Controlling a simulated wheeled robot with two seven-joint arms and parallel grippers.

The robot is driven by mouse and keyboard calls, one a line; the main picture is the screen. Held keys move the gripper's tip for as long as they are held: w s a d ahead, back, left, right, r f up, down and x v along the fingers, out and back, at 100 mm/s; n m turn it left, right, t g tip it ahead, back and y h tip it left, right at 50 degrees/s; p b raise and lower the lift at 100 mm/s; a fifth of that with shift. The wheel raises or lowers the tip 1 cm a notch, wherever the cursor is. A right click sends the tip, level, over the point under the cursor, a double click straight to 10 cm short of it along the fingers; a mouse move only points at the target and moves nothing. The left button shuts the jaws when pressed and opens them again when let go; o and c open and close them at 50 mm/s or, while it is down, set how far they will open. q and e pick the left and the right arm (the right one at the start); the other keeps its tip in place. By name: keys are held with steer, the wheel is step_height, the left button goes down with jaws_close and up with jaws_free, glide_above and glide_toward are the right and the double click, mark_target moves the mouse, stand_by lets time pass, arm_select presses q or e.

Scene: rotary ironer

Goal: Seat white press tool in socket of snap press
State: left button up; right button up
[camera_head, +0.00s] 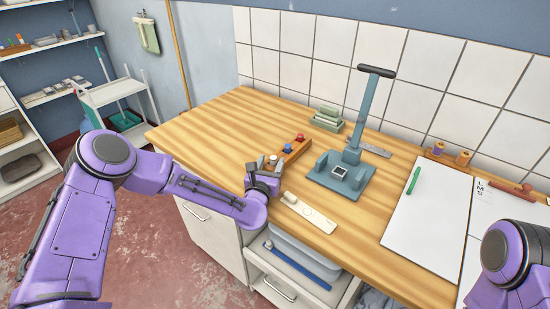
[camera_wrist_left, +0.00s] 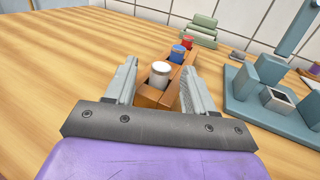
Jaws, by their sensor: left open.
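The white press tool (camera_wrist_left: 160,73) stands upright at the near end of a brown wooden rack (camera_wrist_left: 157,96). It also shows in the head view (camera_head: 273,160). My left gripper (camera_wrist_left: 158,80) is open, with one finger on either side of the rack's near end and the white tool. I cannot tell whether the fingers touch it. The blue-grey snap press (camera_head: 345,172) stands to the right of the rack, its long lever raised. Its square socket (camera_head: 339,171) sits on the base and looks empty. My right arm shows at the lower right; its gripper is out of view.
A blue tool (camera_head: 287,148) and a red tool (camera_head: 300,137) stand farther along the rack. A pale strip (camera_head: 310,214) lies at the table's front edge. Green stacked blocks (camera_head: 327,117) stand behind. White sheets (camera_head: 430,215) lie right of the press. The table's left is clear.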

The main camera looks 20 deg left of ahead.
arm_select(q)
steer(key=shift+w+d, duration=0.1)
steer(key=shift+w, duration=0.25)
steer(key=c, duration=0.8)
jaws_close()
